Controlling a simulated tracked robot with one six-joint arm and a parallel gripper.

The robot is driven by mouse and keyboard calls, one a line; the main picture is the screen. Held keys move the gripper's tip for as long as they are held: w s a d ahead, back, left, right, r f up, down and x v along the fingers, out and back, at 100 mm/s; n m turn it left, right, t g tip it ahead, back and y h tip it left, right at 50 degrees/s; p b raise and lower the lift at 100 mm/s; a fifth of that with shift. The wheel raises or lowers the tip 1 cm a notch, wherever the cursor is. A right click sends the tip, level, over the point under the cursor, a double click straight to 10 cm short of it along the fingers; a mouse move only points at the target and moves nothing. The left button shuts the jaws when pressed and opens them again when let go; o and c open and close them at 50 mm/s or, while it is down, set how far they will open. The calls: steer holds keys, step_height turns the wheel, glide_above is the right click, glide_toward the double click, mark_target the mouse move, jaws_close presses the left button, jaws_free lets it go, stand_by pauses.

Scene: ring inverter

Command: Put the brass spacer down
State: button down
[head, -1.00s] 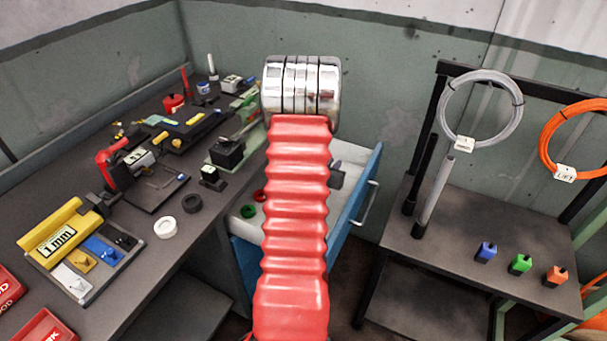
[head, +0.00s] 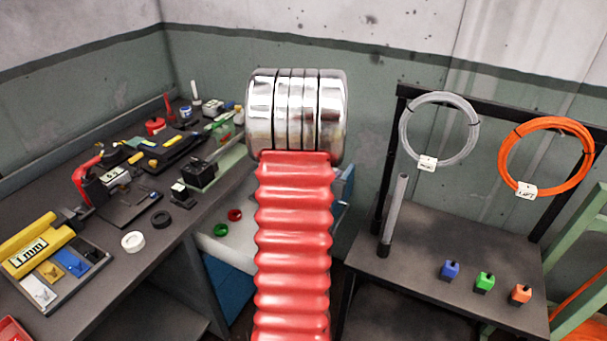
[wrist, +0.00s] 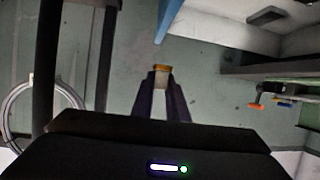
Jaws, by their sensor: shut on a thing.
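The brass spacer (wrist: 162,70) is a small gold-coloured piece at the tips of my gripper (wrist: 161,80) in the wrist view. The fingers are shut on it, and it is in the air with floor or wall behind it; I cannot tell which. In the head view my own red arm hides both gripper and spacer.
The left workbench (head: 185,262) holds tools, a white ring (head: 132,241) and a black ring (head: 160,219). An open drawer (head: 228,246) holds red and green rings. A right table (head: 420,235) has an upright post (head: 394,215) and coloured blocks; grey and orange coils hang behind.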

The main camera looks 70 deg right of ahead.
steer(key=w+a+n+t, duration=0.2)
steer(key=w+a, duration=0.2)
steer(key=w, duration=0.3)
steer(key=w+a+n+t+y, duration=0.1)
steer(key=w+a+t, duration=0.15)
steer(key=w, duration=0.35)
steer(key=w+a+n+t, duration=0.1)
steer(key=w+a+n, duration=0.1)
steer(key=w+a, duration=0.35)
step_height(320, 180, up, 3)
steer(key=n+t+y, duration=0.7)
steer(key=n, duration=0.2)
glide_above(135, 245)
steer(key=shift+w+d, duration=0.2)
steer(key=shift+w, duration=0.2)
steer(key=w+a+r+n+y, duration=0.1)
steer(key=a+n+y, duration=0.1)
steer(key=a, duration=0.8)
steer(key=w+a+n+t+y, duration=0.1)
steer(key=w+a+n+y, duration=0.1)
steer(key=a, duration=0.9)
steer(key=shift+w+a+r+y, duration=0.15)
steer(key=shift+a+r+y, duration=0.2)
steer(key=shift+y, duration=0.35)
